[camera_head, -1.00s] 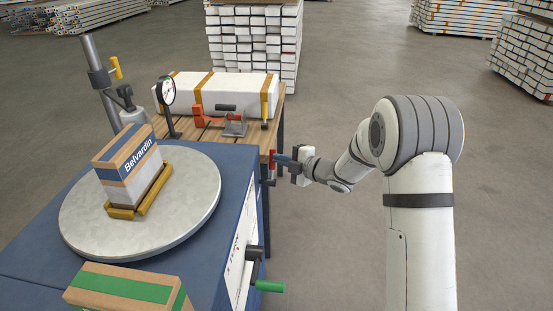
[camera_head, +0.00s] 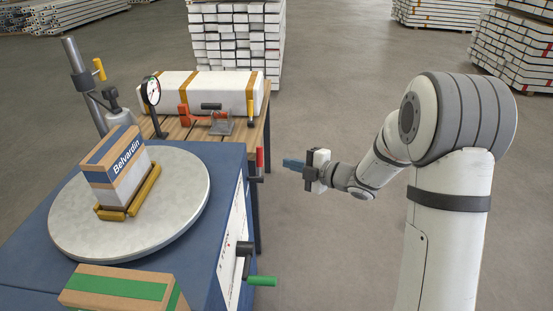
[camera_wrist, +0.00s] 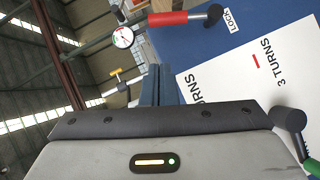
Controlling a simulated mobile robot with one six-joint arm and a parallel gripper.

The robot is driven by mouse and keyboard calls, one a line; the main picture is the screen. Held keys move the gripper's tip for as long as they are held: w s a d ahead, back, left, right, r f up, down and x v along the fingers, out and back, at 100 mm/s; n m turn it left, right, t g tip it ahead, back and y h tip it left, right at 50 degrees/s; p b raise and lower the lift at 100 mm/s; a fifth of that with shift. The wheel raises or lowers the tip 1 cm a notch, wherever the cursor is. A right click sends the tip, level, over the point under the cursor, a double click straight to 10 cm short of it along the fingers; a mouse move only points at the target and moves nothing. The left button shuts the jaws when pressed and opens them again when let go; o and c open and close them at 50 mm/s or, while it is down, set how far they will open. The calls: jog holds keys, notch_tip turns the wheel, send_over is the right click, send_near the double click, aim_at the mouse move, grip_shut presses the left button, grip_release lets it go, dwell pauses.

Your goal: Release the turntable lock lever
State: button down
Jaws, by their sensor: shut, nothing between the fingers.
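The lock lever has a red grip (camera_head: 259,162) and sits at the far right corner of the blue turntable cabinet (camera_head: 226,172). In the head view its red grip stands upright. The round grey turntable (camera_head: 185,210) carries a box marked Belvardin (camera_head: 118,170) in a yellow holder.
A crank with a green handle (camera_head: 262,281) sticks out of the cabinet's right side. A wooden bench (camera_head: 180,128) behind holds a dial gauge (camera_head: 151,91), an orange clamp (camera_head: 185,115) and a long white package (camera_head: 210,92). The floor right of the cabinet is open.

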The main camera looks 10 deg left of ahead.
jog(key=shift+v, duration=1)
jog(key=shift+d, duration=0.1)
